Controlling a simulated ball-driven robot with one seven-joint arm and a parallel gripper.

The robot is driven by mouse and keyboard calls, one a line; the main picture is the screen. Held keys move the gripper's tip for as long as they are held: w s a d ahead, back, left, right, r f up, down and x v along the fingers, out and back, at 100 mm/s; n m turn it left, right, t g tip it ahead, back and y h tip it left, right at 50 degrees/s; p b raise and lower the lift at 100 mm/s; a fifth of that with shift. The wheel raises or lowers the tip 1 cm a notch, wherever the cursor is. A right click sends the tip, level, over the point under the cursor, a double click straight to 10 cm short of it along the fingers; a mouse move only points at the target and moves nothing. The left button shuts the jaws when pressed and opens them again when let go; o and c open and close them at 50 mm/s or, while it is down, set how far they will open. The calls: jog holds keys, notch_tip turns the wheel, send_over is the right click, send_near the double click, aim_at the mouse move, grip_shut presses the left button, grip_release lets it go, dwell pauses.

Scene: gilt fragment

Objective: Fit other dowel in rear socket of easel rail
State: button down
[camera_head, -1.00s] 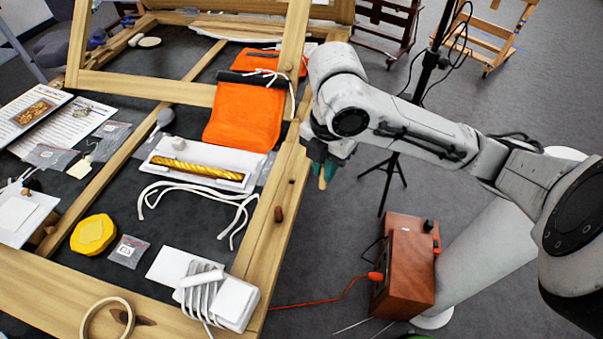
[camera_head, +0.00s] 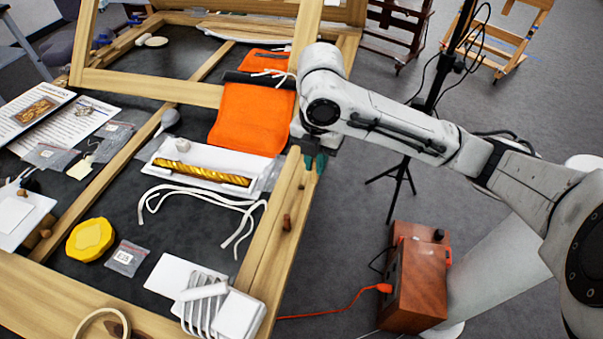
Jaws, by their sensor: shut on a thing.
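The easel rail (camera_head: 262,262) is the pale wooden beam along the right side of the frame. One brown dowel (camera_head: 287,223) stands in its near part. My gripper (camera_head: 314,162), with dark green fingertips, is over the far part of the rail, at its right edge, beyond the standing dowel. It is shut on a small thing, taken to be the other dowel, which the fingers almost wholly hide. The rear socket cannot be made out clearly beside the fingers. I cannot tell whether the held dowel touches the rail.
An orange cloth (camera_head: 250,118) and a white tray (camera_head: 160,157) with a gilt twisted piece (camera_head: 200,173) lie left of the gripper. White cord (camera_head: 195,193) lies below the tray. A wooden box (camera_head: 417,280) stands on the floor at right. Open floor lies right of the rail.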

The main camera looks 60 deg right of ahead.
jog(key=shift+w+d+f+p, duration=0.15)
jog(key=shift+w+f, duration=0.55)
jog(key=shift+f, duration=0.75)
jog(key=shift+w+d+f+p, duration=0.15)
jog(key=shift+w+f, duration=0.6)
jog(key=shift+f, duration=0.7)
jog(key=shift+w+d+f+p, duration=0.15)
jog(key=shift+w+f, duration=0.55)
jog(key=shift+f, duration=0.75)
jog(key=shift+f, duration=0.15)
jog(key=c, duration=1.1)
grip_release()
notch_tip(320, 180, up, 12)
jog(key=shift+r+b, duration=0.2)
jog(key=shift+b, duration=0.15)
jog(key=shift+s+f, duration=0.1)
jog(key=shift+f, duration=0.05)
